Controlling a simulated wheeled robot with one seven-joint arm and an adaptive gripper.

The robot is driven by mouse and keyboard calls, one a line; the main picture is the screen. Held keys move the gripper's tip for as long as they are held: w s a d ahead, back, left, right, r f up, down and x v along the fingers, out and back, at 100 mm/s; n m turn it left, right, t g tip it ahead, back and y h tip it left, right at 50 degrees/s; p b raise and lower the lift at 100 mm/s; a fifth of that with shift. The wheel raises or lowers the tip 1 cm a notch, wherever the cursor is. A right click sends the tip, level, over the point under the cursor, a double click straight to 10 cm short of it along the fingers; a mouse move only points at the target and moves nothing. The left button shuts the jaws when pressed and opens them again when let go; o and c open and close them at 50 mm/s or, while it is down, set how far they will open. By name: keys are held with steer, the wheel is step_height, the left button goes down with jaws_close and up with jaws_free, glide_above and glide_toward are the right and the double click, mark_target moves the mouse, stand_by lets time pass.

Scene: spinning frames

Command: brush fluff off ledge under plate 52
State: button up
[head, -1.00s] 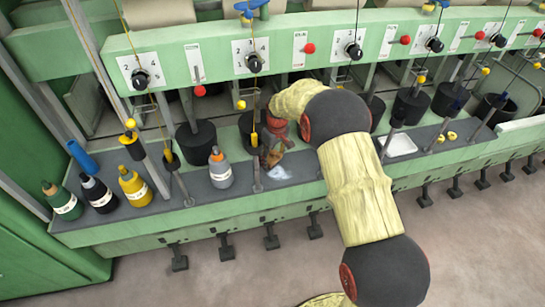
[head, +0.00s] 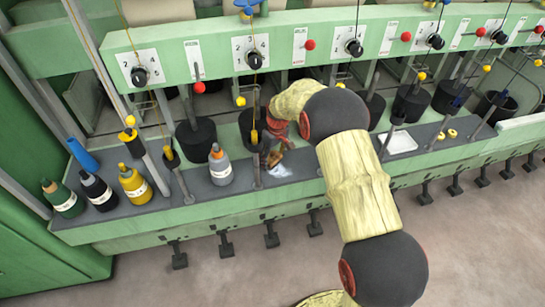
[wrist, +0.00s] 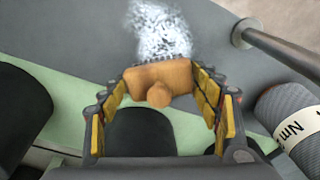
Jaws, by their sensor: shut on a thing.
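My gripper (wrist: 163,105) is shut on a brush with an orange-brown wooden body and a round knob (wrist: 158,82). In the head view the brush (head: 273,158) is partly hidden by my gripper and sits low over the grey ledge (head: 315,168). White fluff (wrist: 160,32) lies on the ledge just beyond the brush in the wrist view. The numbers on the plates above are too small to read surely.
A grey bottle (head: 220,168) stands left of my gripper, with yellow, black and green bottles farther left. Black pots (head: 196,138) line the back of the ledge. Thin rods (head: 257,150) rise along its front. A white tray (head: 400,143) lies to the right.

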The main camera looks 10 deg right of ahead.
mark_target(281, 155)
steer(key=shift+s+r+p, duration=0.2)
steer(key=shift+s+p, duration=0.3)
steer(key=shift+s, duration=1.15)
steer(key=shift+s+f+p, duration=0.15)
steer(key=shift+s+p, duration=0.35)
steer(key=shift+s, duration=1.75)
steer(key=shift+d+f, duration=0.2)
steer(key=shift+d, duration=0.7)
steer(key=shift+w, duration=0.7)
steer(key=shift+c, duration=0.6)
steer(key=shift+w+r+p, duration=0.2)
steer(key=shift+w+p, duration=0.2)
steer(key=shift+w, duration=2.9)
steer(key=shift+d, duration=0.9)
steer(key=shift+s+f+p, duration=0.15)
steer(key=shift+s+p, duration=0.15)
steer(key=shift+s, duration=0.85)
steer(key=shift+s+f+p, duration=0.15)
steer(key=shift+s+p, duration=0.15)
steer(key=shift+s, duration=0.8)
steer(key=shift+s+r+p, duration=0.1)
steer(key=shift+s+p, duration=0.4)
steer(key=shift+s, duration=1.4)
